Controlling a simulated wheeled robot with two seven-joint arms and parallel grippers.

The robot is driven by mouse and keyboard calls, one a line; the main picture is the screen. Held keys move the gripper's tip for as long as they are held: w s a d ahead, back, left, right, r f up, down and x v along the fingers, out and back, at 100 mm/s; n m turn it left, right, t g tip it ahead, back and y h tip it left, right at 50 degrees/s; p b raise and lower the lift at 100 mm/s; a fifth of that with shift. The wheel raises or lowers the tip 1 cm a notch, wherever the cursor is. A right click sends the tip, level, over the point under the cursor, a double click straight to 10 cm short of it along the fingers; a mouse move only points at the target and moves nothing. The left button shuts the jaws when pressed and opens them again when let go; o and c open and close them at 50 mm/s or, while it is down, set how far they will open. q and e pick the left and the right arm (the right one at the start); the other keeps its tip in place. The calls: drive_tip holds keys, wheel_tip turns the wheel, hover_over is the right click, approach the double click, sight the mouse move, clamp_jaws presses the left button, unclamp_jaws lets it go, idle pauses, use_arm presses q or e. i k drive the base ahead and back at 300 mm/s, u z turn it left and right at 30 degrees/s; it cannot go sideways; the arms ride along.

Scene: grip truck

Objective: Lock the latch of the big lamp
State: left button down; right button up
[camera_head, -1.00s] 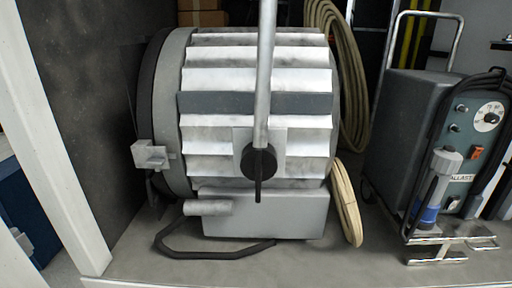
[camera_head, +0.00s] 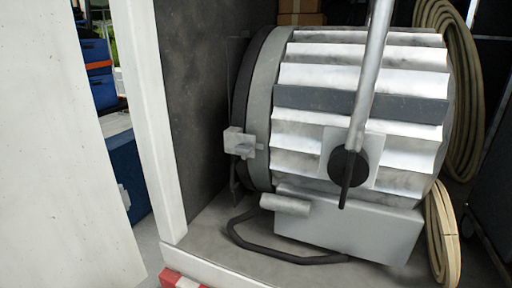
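The big lamp (camera_head: 360,76) lies on the truck floor, a large drum with silver ribbed sides and a dark grey band. A metal yoke bar (camera_head: 370,75) crosses its side down to a black round knob (camera_head: 348,166). The latch (camera_head: 240,142) is a small light-grey block on the lamp's left rim, sticking out to the left. Whether it is locked cannot be told. Neither of my grippers shows in the head view.
A white post (camera_head: 154,120) and a dark wall (camera_head: 203,100) stand left of the lamp. A coiled tan cable (camera_head: 463,90) hangs behind it at right. A black cable (camera_head: 270,250) lies on the floor in front. Blue cases (camera_head: 128,170) show outside at left.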

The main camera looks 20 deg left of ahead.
sight(245, 148)
drive_tip(key=k, duration=0.5)
drive_tip(key=z, duration=1.4)
drive_tip(key=i, duration=0.95)
drive_tip(key=u, duration=1.35)
